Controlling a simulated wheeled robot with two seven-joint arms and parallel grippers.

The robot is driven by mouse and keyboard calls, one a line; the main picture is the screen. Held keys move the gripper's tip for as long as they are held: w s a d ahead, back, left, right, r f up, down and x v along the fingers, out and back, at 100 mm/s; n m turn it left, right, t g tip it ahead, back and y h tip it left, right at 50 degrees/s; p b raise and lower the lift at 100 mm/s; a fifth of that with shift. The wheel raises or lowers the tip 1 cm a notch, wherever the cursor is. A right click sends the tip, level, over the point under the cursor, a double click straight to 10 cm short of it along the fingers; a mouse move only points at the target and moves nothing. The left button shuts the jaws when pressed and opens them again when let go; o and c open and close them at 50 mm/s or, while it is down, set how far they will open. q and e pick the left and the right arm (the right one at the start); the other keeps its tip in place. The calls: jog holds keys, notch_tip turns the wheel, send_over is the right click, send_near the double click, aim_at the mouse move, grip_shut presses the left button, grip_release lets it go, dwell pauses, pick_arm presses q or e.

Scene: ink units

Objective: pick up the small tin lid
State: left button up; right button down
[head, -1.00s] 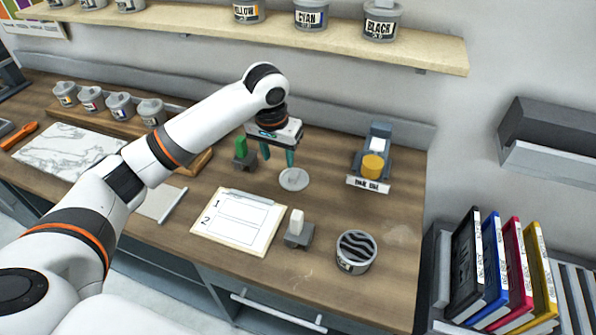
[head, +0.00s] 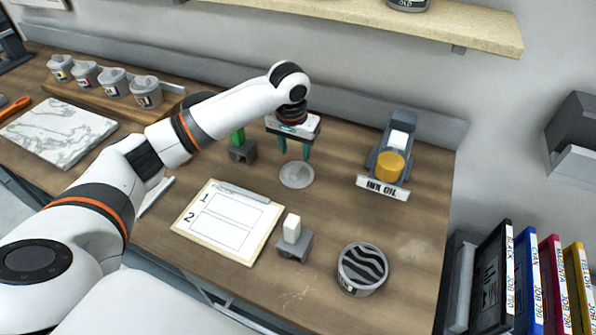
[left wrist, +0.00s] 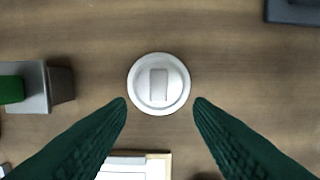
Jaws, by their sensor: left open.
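The small tin lid (head: 297,175) is a round, pale grey disc lying flat on the wooden worktop. In the left wrist view the lid (left wrist: 159,84) shows a raised rectangular grip in its middle. My left gripper (head: 294,157) is above and just behind the lid in the head view, pointing down. Its two green fingers are open and empty. In the left wrist view the fingertips (left wrist: 160,103) are spread wider than the lid, one to each side and slightly below it in the picture. My right gripper does not show.
A grey block with a green piece (head: 242,151) stands left of the lid. The ink oil stand (head: 389,165) is right. Bare worktop surrounds the lid.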

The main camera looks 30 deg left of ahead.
aim_at(297, 169)
pick_arm(q)
notch_tip(297, 169, down, 2)
jog(key=f+p, duration=0.1)
jog(key=f, duration=0.1)
jog(key=w+f, duration=0.1)
jog(key=f, duration=0.1)
jog(key=shift+a+f+p, duration=0.15)
jog(key=shift+f+p, duration=0.2)
jog(key=shift+f, duration=0.05)
jog(key=shift+w+f, duration=0.15)
jog(key=shift+f, duration=0.35)
grip_shut()
